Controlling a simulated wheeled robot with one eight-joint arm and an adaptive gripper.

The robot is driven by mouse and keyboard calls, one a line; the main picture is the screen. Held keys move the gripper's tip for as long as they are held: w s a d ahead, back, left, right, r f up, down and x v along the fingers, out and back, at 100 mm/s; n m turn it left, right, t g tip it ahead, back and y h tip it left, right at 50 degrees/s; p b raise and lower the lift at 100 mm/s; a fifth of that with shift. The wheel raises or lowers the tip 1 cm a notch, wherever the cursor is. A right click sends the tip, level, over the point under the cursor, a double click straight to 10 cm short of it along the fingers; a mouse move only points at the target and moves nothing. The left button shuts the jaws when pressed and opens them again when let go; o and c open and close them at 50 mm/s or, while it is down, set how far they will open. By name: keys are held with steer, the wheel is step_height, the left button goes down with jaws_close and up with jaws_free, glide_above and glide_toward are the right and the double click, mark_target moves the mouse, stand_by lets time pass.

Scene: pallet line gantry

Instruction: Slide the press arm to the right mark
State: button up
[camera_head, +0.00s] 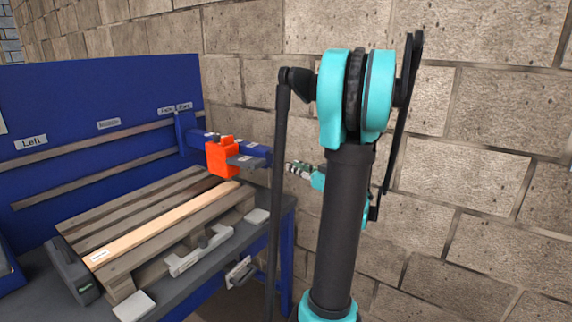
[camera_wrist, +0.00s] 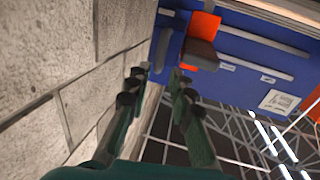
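The press arm (camera_head: 258,150) is a blue beam reaching out from the blue back panel (camera_head: 95,95), with an orange block (camera_head: 222,157) and a dark grey piece on it. Its base is at the right end of the panel's rails, under two small labels (camera_head: 175,108) that I cannot read surely. The "Left" label (camera_head: 31,142) is far to its left. My gripper (camera_head: 297,168) is just right of the beam's outer end, partly behind my arm. In the wrist view my gripper (camera_wrist: 158,77) is open and empty. The orange block (camera_wrist: 206,27) is ahead, apart from the fingers.
A wooden pallet (camera_head: 150,205) with a light plank lies on the grey bench (camera_head: 190,292) below the press arm. Grey clamps and a dark box (camera_head: 72,270) stand around it. A stone block wall (camera_head: 480,130) is close behind my arm.

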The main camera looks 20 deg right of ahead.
steer(key=shift+v, duration=1.25)
steer(key=s+a+f+m+g, duration=0.1)
steer(key=s+a+f+g, duration=0.25)
steer(key=a, duration=0.25)
steer(key=s+a+f+g+h, duration=0.1)
steer(key=s+a+f+g, duration=0.1)
steer(key=a+f, duration=0.35)
steer(key=s+a+f+m+g, duration=0.1)
steer(key=s+a+f+g, duration=0.2)
steer(key=a, duration=0.3)
steer(key=s+f+m+g+h, duration=0.3)
steer(key=s+f+h, duration=0.3)
steer(key=s, duration=0.8)
step_height(320, 180, down, 3)
steer(key=shift+s+d+f+g+h, duration=0.1)
steer(key=shift+s+d+g+h, duration=0.15)
steer(key=shift+s+g+h, duration=0.1)
